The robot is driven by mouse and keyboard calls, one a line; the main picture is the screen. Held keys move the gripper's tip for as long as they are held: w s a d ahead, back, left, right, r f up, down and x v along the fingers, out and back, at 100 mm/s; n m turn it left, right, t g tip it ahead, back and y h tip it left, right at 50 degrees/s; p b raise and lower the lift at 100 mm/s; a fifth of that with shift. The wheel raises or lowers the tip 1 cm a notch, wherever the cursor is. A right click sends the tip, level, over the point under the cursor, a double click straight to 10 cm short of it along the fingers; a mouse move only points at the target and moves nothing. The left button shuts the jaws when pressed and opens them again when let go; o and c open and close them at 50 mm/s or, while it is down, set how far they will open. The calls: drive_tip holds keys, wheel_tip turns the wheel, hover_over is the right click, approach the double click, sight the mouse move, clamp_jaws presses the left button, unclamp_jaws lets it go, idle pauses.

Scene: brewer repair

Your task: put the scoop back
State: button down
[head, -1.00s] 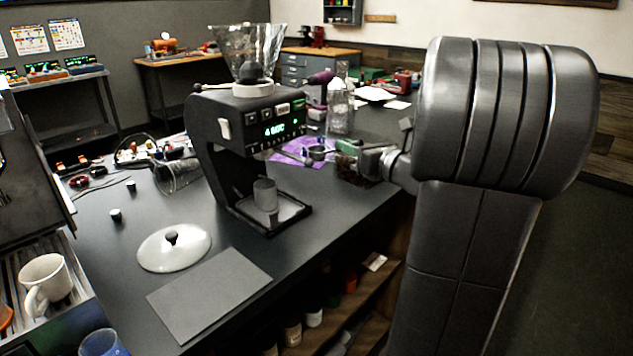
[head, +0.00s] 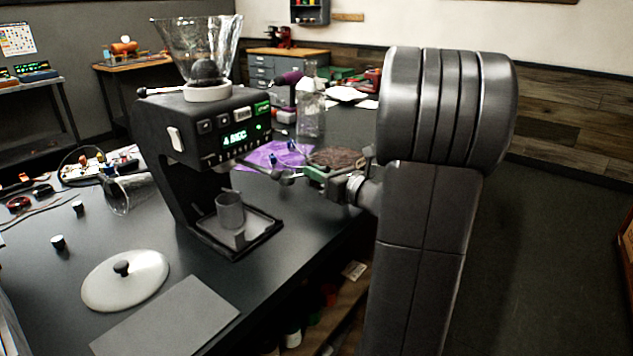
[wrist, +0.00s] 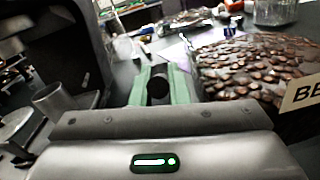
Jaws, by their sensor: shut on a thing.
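My gripper (head: 303,174) is in front of the brewer's right side, above the counter, beside the bean bin. In the wrist view its green-padded fingers (wrist: 160,88) are closed around a dark, round-ended piece, which I take to be the scoop's handle. In the head view a thin grey metal piece, likely the scoop (head: 268,171), reaches left from the fingertips towards the brewer. Its bowl is not clear. The bean bin (head: 337,157), full of brown beans, is just behind the gripper; its label (wrist: 302,92) shows partly in the wrist view.
The black brewer (head: 185,150) with a glass hopper (head: 200,50) and a metal cup (head: 230,210) stands left of the gripper. A white lid (head: 125,280) and grey mat (head: 165,318) lie in front. A purple cloth (head: 268,154) and glass bottle (head: 310,118) are behind.

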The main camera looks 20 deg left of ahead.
drive_tip(key=shift+f, duration=0.9)
drive_tip(key=shift+f, duration=0.1)
drive_tip(key=c, duration=1.7)
unclamp_jaws()
drive_tip(key=shift+r, duration=0.2)
drive_tip(key=v, duration=1.2)
drive_tip(key=shift+f, duration=0.1)
